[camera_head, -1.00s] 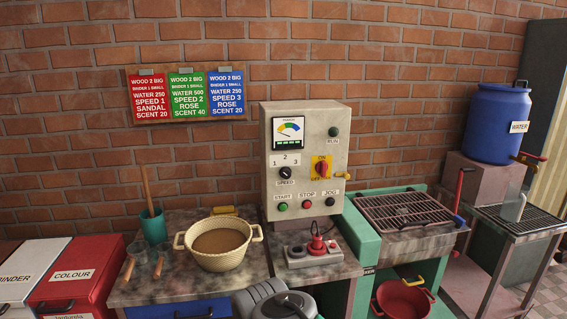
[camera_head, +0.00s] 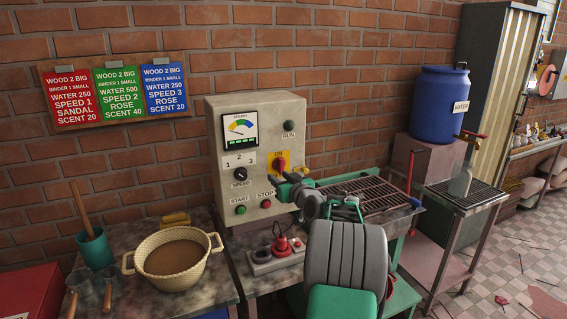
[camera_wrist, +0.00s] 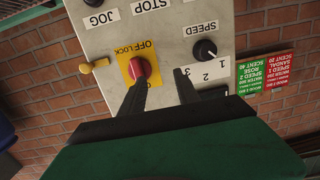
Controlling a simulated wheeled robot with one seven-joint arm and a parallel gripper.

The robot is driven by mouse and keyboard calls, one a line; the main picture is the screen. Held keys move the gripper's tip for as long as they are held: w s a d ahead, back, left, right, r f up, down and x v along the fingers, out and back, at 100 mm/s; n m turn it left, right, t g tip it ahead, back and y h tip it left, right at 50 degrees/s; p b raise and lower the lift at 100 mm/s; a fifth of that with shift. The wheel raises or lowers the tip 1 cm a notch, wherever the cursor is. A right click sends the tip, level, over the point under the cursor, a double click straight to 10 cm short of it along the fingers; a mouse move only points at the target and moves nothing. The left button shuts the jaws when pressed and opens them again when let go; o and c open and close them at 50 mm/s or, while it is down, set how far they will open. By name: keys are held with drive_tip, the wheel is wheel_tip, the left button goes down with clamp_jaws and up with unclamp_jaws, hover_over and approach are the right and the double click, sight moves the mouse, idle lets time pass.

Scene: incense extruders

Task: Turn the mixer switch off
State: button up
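The control box (camera_head: 228,185) stands against the brick wall, and its red rotary switch (camera_head: 281,163) sits on a yellow plate. My arm covers part of the plate in the head view. In the wrist view, which is upside down, the red switch (camera_wrist: 139,68) sits on the yellow plate marked "OFF LOCK". My gripper (camera_wrist: 160,76) is open and empty, its two dark fingers apart. The left finger in that view is just by the switch, overlapping its lower edge; the right finger lies over bare panel toward the speed knob (camera_wrist: 205,50). Contact cannot be told.
The start button (camera_head: 240,210) and stop button (camera_head: 266,204) are low on the box. A basket (camera_head: 172,257) stands left, a grill tray (camera_head: 370,190) right, and a blue water barrel (camera_head: 440,103) beyond.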

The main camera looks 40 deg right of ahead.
sight(282, 163)
drive_tip(key=shift+t+h, duration=0.5)
drive_tip(key=w+d+p, duration=0.1)
drive_tip(key=w+d, duration=0.3)
drive_tip(key=w+d+r+p, duration=0.1)
drive_tip(key=w+d, duration=0.1)
drive_tip(key=shift+p, duration=0.35)
clamp_jaws()
